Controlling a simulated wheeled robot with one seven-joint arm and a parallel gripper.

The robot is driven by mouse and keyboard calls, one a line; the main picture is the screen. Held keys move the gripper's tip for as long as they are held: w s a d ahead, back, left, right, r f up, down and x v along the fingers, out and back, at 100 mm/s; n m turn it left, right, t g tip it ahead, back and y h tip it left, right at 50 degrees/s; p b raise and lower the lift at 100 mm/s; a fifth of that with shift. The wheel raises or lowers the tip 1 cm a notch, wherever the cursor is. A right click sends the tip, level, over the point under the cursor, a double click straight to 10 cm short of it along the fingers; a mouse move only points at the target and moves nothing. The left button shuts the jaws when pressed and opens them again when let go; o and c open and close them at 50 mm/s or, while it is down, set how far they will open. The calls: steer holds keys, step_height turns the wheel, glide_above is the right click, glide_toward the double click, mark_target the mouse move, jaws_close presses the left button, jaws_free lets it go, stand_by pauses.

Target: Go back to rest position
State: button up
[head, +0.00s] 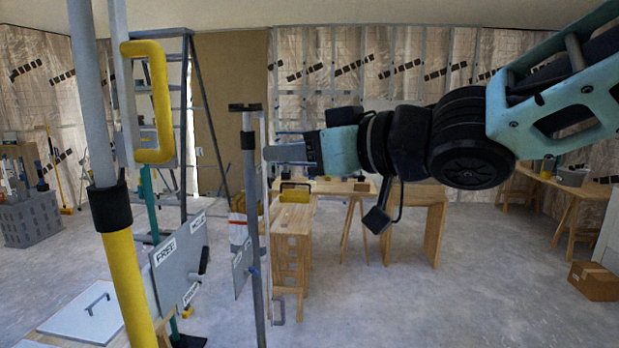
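My arm reaches in from the upper right of the head view, roughly level, pointing left. My gripper (285,153) is at its end, with its grey fingers seen side-on. The fingertips end close to the right side of a thin grey upright post (250,215); I cannot tell whether they touch it. I cannot tell whether the fingers are apart or together, and I see nothing held. A thicker grey and yellow pole (124,275) with a black collar stands nearer on the left. A yellow handle (158,100) is beside its upper part.
Grey panels, one marked FREE (178,262), stand at lower left. A stepladder (170,110) is behind. A wooden workbench (292,225) stands beyond the gripper. A grey crate (30,218) is far left, a cardboard box (593,281) far right. The concrete floor (440,300) at centre right is clear.

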steer(key=s+d+f+m+g+h+b, duration=0.1)
steer(key=s+d+f+h, duration=0.15)
steer(key=f, duration=0.55)
steer(key=s+d+f+m+h+b, duration=0.1)
steer(key=s+d+f+h, duration=0.1)
steer(key=d+f+h, duration=0.35)
steer(key=s+d+f+m+g+h+b, duration=0.1)
steer(key=s+d+f+m+b, duration=0.1)
steer(key=f, duration=0.7)
steer(key=s+d+f+g+h+b, duration=0.1)
steer(key=s+d+f+g+h, duration=0.1)
steer(key=s, duration=0.5)
steer(key=s+d+f+g+h+b, duration=0.1)
steer(key=s+d+f+g+h, duration=0.1)
steer(key=s+d+f+g, duration=0.2)
steer(key=s+d+f, duration=0.1)
steer(key=s+f, duration=0.2)
steer(key=f, duration=0.1)
steer(key=shift+s+d+f+g, duration=0.3)
steer(key=shift+s+d, duration=0.05)
steer(key=shift+s, duration=0.05)
steer(key=shift+a, duration=0.15)
